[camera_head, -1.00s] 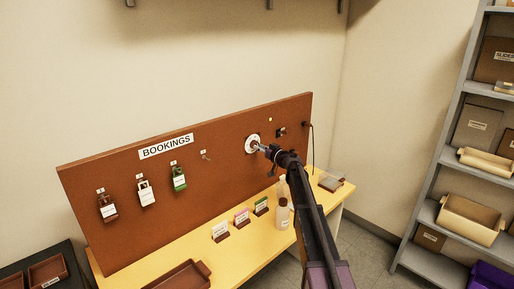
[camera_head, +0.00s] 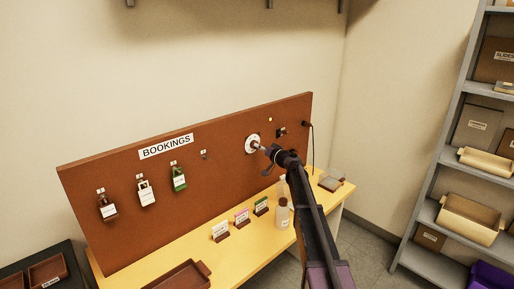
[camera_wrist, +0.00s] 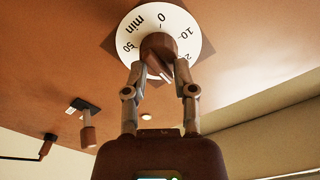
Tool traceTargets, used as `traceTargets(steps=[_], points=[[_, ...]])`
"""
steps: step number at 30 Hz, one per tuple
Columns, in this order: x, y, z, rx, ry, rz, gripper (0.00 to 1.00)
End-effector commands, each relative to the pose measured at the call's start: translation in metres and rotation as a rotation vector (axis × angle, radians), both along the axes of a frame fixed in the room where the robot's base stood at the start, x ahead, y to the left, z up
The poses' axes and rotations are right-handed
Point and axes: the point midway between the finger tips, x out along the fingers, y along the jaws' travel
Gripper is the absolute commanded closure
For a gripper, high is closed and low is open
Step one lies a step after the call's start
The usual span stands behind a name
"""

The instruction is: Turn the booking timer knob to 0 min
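The booking timer has a round white dial (camera_wrist: 203,36) marked 0, 10, 50 and min, with a brown knob (camera_wrist: 158,46) at its centre. In the wrist view the 0 sits at the top of the dial, above the knob; I cannot make out clearly which mark the knob points to. My gripper (camera_wrist: 160,70) has one finger on each side of the knob, and the fingertips look closed against it. In the head view the dial (camera_head: 250,144) is on the right half of the brown board, with my gripper (camera_head: 262,149) reaching it from the front right and partly hiding the knob.
The brown bookings board (camera_head: 215,195) holds several hanging tags, including a green one (camera_head: 179,178). A small dark fitting (camera_head: 281,132) is right of the dial. Below stand a bottle (camera_head: 282,215) and small card holders (camera_head: 242,218) on the yellow table. A grey shelf (camera_head: 440,160) is at right.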

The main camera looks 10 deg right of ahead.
Motion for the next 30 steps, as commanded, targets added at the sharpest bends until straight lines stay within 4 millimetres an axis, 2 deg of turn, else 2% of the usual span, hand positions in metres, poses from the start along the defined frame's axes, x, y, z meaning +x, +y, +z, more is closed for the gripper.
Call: traceTargets(steps=[5, 30], points=[[-0.0001, 0.0001, 0.0002, 0.044, 0.032, 0.0, 0.66], [0.0003, -0.0004, 0.0013, 0.527, 0.383, 0.0, 0.66]])
